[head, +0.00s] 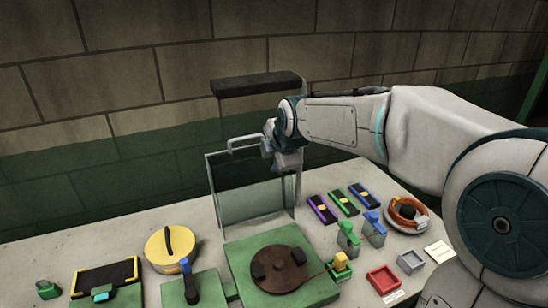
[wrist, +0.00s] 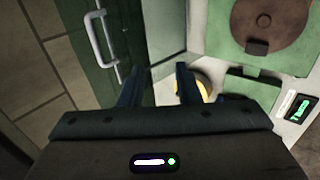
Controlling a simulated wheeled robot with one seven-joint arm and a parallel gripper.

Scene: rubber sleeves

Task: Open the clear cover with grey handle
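The clear cover (head: 232,186) stands upright as a see-through panel at the back of the table in the head view. Its grey handle (head: 246,143) is at its top edge. In the wrist view the grey handle (wrist: 102,46) is at the upper left, against a dark green background. My gripper (head: 270,150) is just right of the handle, by the top of the panel. In the wrist view its two dark fingers (wrist: 158,78) are apart, with the handle outside them to the left. I cannot tell whether a finger touches the panel.
A green block with a brown disc (head: 279,269) is in front of the cover. A yellow round lid (head: 171,248) is at the left.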

